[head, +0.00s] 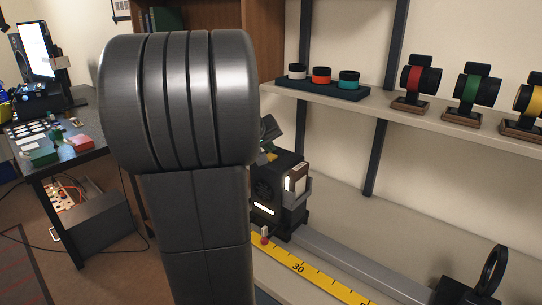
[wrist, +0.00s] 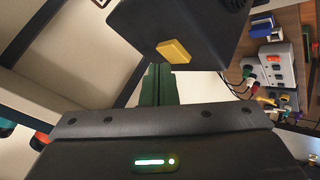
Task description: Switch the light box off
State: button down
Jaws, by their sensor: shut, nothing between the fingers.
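The light box (head: 273,190) is a dark box on the bench at the end of the rail, partly hidden behind my arm in the head view. A bright panel and a low slot glow on it. In the wrist view a dark box (wrist: 190,25), which looks like the light box, fills the top and carries a yellow switch (wrist: 173,51). My gripper (wrist: 157,70) is shut and empty, its dark green fingers pointing up just below the switch. I cannot tell if they touch the box. In the head view my gripper (head: 269,130) shows only partly, above the light box.
A yellow ruler (head: 320,279) runs along the bench beside the rail (head: 350,262). A shelf (head: 445,117) above holds colored rings on a dark tray (head: 325,88) and several lenses on stands. A grey power strip (wrist: 280,73) with plugs shows at right in the wrist view.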

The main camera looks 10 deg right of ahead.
aim_at(269, 157)
jog(key=shift+f, duration=0.15)
jog(key=shift+f+b, duration=0.35)
jog(key=shift+b, duration=0.25)
dwell(0.4)
jog(key=shift+r, duration=0.5)
jog(key=shift+r+p, duration=2.35)
jog(key=shift+r, duration=0.7)
jog(key=shift+f, duration=0.1)
